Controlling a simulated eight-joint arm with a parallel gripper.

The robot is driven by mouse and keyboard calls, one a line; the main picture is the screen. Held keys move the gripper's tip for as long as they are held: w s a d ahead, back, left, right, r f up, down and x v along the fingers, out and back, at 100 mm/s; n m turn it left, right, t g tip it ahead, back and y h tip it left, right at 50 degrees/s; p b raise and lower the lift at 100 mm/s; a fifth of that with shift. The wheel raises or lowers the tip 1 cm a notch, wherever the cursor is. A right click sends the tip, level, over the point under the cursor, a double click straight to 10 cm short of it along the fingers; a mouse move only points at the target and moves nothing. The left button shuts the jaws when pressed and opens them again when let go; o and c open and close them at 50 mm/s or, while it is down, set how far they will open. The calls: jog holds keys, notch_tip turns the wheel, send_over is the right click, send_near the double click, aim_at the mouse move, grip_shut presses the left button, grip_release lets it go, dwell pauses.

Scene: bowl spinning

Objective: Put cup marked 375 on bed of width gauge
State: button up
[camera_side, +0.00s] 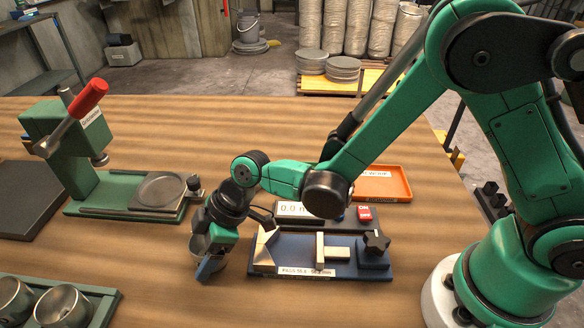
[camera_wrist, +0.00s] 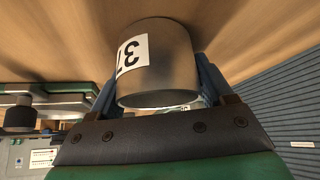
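The metal cup with a white label reading "37", its last digit out of sight, fills the middle of the wrist view (camera_wrist: 165,70). My gripper (camera_wrist: 158,90) has a blue finger against each side of it and looks shut on it. In the side view my gripper (camera_side: 212,252) is low over the table, just left of the width gauge, and covers most of the cup. The width gauge (camera_side: 320,268) has a dark blue base, a pale angled block at its left end, a pale sliding jaw, and a black star knob at right. Its bed is empty.
A green press (camera_side: 120,185) with a red handle and round plate stands at left. A green rack (camera_side: 100,300) with metal cups is at the front left. An orange tray (camera_side: 382,183) and the gauge's display (camera_side: 292,209) lie behind the gauge.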

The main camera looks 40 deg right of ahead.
jog(key=shift+o, duration=1.4)
jog(key=shift+v, duration=2.8)
jog(key=s+d+r+m+t+h, duration=0.1)
jog(key=s+d+r+m+h, duration=0.1)
jog(key=d, duration=0.4)
jog(key=s+d+r+m+t+h, duration=0.2)
jog(key=d+r+m, duration=0.2)
jog(key=d+m, duration=0.3)
jog(key=s+d+r+m+t+h, duration=0.1)
jog(key=s+d+r+m+h, duration=0.1)
jog(key=d+m, duration=0.2)
jog(key=d, duration=0.3)
jog(key=shift+d+r+t, duration=0.15)
jog(key=shift+r+t, duration=0.15)
jog(key=shift+r, duration=0.1)
